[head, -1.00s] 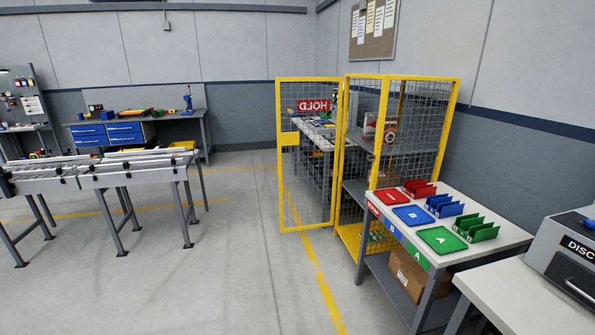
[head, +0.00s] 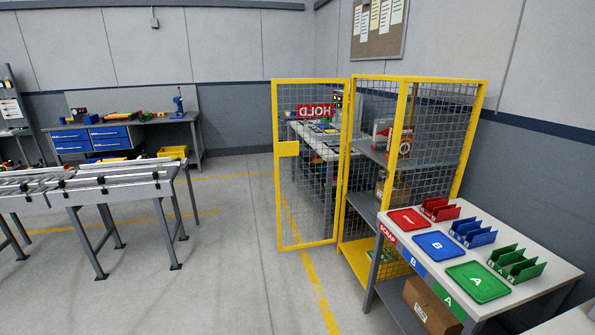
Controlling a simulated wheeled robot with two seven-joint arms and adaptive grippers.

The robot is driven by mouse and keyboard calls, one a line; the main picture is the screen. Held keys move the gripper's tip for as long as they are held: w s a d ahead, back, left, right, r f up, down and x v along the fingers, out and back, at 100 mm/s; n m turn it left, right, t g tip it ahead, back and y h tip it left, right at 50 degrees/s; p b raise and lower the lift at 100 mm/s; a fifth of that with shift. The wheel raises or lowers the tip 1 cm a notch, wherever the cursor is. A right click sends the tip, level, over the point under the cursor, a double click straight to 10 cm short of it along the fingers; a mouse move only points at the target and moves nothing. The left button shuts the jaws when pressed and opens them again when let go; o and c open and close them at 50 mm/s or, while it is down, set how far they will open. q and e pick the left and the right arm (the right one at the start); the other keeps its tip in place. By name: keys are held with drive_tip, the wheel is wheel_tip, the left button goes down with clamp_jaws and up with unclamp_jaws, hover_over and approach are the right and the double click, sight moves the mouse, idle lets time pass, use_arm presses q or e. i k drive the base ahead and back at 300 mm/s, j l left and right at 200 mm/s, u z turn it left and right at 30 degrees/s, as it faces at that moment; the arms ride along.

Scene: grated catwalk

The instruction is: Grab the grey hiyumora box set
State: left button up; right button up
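I cannot pick out a grey hiyumora box set in the head view. The yellow mesh cage (head: 482,130) at the right has its door (head: 279,200) standing open, with a red HOLD sign seen reversed. Inside, grey shelves (head: 430,167) hold a few items too small to identify, one of them a brown box. Neither of my grippers shows in the view.
A sorting table (head: 550,268) at the right bears red (head: 408,221), blue (head: 436,246) and green (head: 477,282) trays with matching racks. A cardboard box (head: 432,305) sits below. A roller conveyor (head: 95,190) stands left. A workbench (head: 150,118) is behind. Open floor (head: 225,270) lies between.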

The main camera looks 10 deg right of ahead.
sight(381, 128)
drive_tip(key=i+j+z, duration=0.2)
drive_tip(key=i, duration=0.6)
drive_tip(key=i+j+z, duration=0.1)
drive_tip(key=i+z, duration=0.25)
drive_tip(key=i+j+z, duration=0.15)
drive_tip(key=i+z, duration=0.25)
drive_tip(key=i+j+z, duration=0.3)
drive_tip(key=z, duration=0.15)
drive_tip(key=i+j+z, duration=0.2)
drive_tip(key=j+z, duration=0.25)
drive_tip(key=i+j+z, duration=0.25)
drive_tip(key=j+z, duration=0.25)
drive_tip(key=j, duration=0.2)
drive_tip(key=i+j+z, duration=0.1)
drive_tip(key=j+z, duration=0.15)
drive_tip(key=j, duration=0.2)
